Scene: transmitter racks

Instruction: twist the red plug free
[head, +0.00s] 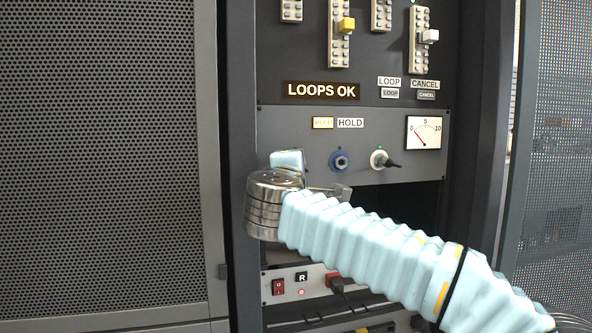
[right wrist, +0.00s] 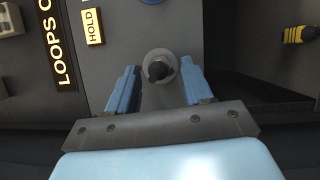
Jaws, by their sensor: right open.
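In the head view, a red plug-like piece (head: 334,279) with a dark connector sits on the lower panel, below my right arm. I cannot tell for certain whether it is the task's red plug. My right gripper (head: 288,160) is at the left side of the middle panel, largely hidden by its own wrist. In the right wrist view, its two blue fingers (right wrist: 158,88) are open on either side of a round grey fitting with a dark centre (right wrist: 160,68). No red shows on this fitting, and the head view hides it. My left gripper is not in view.
A blue round connector (head: 340,160) and a pale one with a dark lever (head: 382,159) lie to the right, then a meter (head: 423,132). A perforated door (head: 105,160) stands at left. A dark opening lies under the panel.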

